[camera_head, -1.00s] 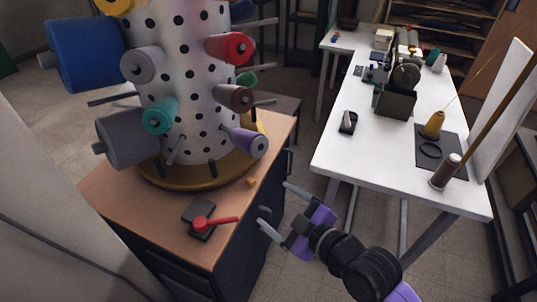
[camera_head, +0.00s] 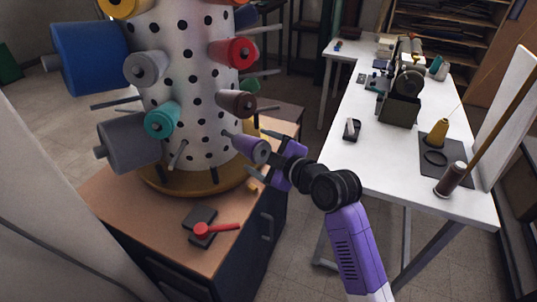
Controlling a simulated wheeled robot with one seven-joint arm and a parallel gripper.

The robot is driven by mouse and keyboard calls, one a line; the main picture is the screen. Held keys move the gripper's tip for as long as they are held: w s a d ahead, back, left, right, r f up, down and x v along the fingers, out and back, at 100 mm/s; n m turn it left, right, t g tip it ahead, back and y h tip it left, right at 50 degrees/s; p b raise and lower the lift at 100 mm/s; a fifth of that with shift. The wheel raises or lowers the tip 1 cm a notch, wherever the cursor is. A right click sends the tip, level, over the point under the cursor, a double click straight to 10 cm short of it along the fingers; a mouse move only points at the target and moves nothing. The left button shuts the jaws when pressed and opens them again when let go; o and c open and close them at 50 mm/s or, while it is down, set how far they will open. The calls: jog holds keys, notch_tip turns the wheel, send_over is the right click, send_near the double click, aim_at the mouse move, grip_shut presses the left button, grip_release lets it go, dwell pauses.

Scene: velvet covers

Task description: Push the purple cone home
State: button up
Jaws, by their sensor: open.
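The purple cone (camera_head: 250,147) sits on a peg low on the right side of a white, dotted cylindrical rack (camera_head: 195,115). Its wide grey-ended face points outward to the lower right, and a bit of peg shows at its inner, narrower end. My gripper (camera_head: 259,153) is open, with its fingers pointing left at the cone's outer end. One finger appears above or behind the cone and the other below it. I cannot tell whether they touch it.
Other cones and spools, such as a teal one (camera_head: 162,121), a brown one (camera_head: 238,103) and a red one (camera_head: 233,53), surround it on the rack. Bare pegs stick out nearby. A red-handled tool (camera_head: 215,230) lies on the wooden cabinet top (camera_head: 150,215). A white table (camera_head: 385,160) stands right.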

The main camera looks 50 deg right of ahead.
aim_at(241, 143)
jog(key=shift+x, duration=1.6)
jog(key=c, duration=1.4)
jog(key=shift+a+b+x, duration=0.2)
jog(key=shift+b+x, duration=0.15)
jog(key=shift+x, duration=0.9)
jog(key=shift+a+b+x, duration=0.2)
jog(key=shift+b+x, duration=0.1)
jog(key=shift+x, duration=0.95)
jog(key=shift+c, duration=0.2)
jog(key=shift+w+r, duration=0.1)
jog(key=shift+r, duration=0.1)
jog(key=o, duration=1.5)
jog(key=shift+d, duration=0.1)
